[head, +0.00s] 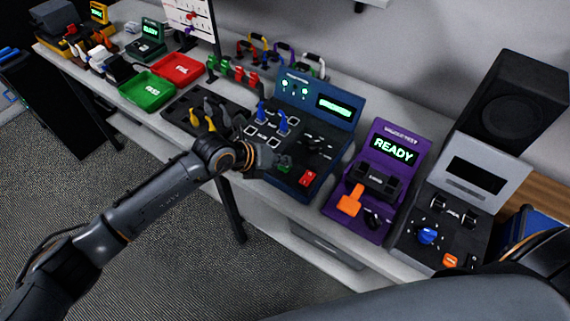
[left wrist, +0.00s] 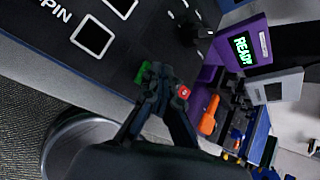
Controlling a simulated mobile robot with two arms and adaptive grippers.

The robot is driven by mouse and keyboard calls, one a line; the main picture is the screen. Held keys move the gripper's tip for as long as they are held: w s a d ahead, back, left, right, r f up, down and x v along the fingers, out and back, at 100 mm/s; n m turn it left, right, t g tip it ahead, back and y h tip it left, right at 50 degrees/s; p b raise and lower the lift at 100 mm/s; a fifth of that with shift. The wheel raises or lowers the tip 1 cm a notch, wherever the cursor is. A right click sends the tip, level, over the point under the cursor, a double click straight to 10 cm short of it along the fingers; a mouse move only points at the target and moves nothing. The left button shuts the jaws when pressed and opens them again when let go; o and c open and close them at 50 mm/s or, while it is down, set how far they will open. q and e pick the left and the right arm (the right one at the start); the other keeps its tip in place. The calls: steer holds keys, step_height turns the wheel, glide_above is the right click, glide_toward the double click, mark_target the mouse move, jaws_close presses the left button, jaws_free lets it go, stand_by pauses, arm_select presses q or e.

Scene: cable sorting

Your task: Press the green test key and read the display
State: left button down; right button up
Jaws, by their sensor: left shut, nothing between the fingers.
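The blue tester (head: 318,88) stands at mid-bench with a lit green display (head: 334,107); its text is too small to read. The green key (head: 285,168) is at the tester's front edge, left of a red rocker switch (head: 307,178). My left gripper (head: 275,163) is shut and empty, with its fingertips right beside the green key. In the left wrist view the green key (left wrist: 143,73) shows just past the fingertips (left wrist: 154,86), which partly cover it. I cannot tell whether they touch. My right gripper is not in view.
A purple unit (head: 385,140) showing READY, with an orange lever (head: 350,201), stands right of the tester. Further right is a grey unit with a blue knob (head: 428,236) and a black speaker (head: 508,105). Green (head: 147,91) and red (head: 178,69) trays lie left.

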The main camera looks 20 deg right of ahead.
mark_target(282, 167)
arm_select(q)
steer(key=shift+r+p, duration=0.6)
steer(key=shift+r, duration=0.15)
steer(key=shift+r+p, duration=1.8)
steer(key=shift+r, duration=0.7)
